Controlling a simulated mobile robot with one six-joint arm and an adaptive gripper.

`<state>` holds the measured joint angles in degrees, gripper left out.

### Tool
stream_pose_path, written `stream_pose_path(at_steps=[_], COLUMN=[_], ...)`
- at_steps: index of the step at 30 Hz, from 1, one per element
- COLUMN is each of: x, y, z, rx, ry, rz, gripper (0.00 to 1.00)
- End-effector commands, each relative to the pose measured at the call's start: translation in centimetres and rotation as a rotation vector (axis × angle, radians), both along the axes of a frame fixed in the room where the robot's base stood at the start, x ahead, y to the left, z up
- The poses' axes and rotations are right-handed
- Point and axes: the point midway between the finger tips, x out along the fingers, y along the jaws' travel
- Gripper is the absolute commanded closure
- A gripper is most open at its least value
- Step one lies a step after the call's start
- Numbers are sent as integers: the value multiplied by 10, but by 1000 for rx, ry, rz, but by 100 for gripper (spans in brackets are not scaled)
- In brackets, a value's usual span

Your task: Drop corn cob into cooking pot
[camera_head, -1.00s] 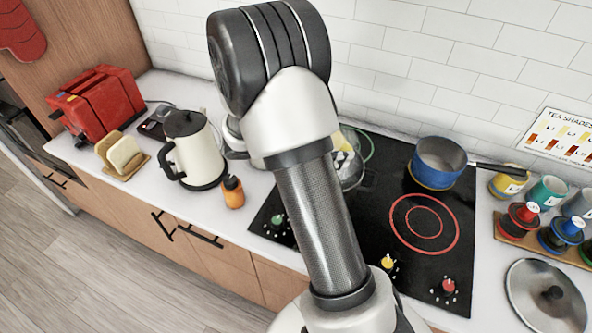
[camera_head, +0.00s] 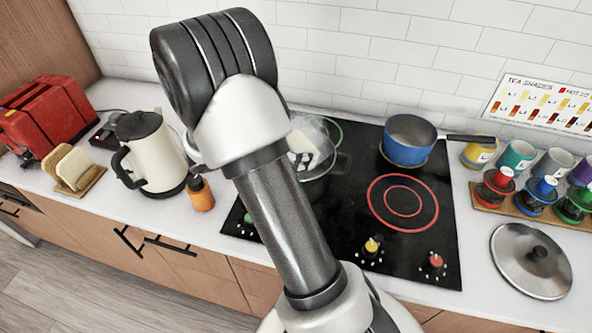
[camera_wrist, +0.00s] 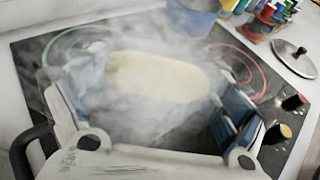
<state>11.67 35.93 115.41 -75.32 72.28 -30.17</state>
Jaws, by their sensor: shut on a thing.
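The corn cob (camera_wrist: 157,76) shows as a pale yellow, blurred shape between the fingers of my gripper (camera_wrist: 155,88) in the wrist view. My gripper is shut on it, and white steam veils both. In the head view, a greyish, see-through round vessel (camera_head: 326,160), which looks like the cooking pot, stands at the back left of the hob. My arm hides part of it. A pale shape shows inside its outline; I cannot tell whether that is my gripper. In the wrist view the pot's rim cannot be made out under the steam.
A blue saucepan (camera_head: 408,142) stands on the back right of the black hob (camera_head: 425,255). A red ring (camera_head: 403,203) glows in front of it. A lid (camera_head: 531,262) and several coloured cups lie right. A kettle (camera_head: 150,150), orange bottle (camera_head: 200,195) and toaster (camera_head: 45,118) stand left.

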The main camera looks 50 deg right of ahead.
Motion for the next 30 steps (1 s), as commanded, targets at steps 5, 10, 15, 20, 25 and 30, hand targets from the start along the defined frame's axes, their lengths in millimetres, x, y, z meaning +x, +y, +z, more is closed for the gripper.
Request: stream_pose_path(at_steps=[5,10,15,20,25,30], x=[0,0,0,2,10,19], y=[0,0,0,5,30,64], z=[1,1,0,3,14,28], rx=[-1,0,1,0,-1,0], ry=[-1,-1,0,-1,-2,-3], rz=[0,0,0,1,6,4], gripper=[2,0,0,0,0,0])
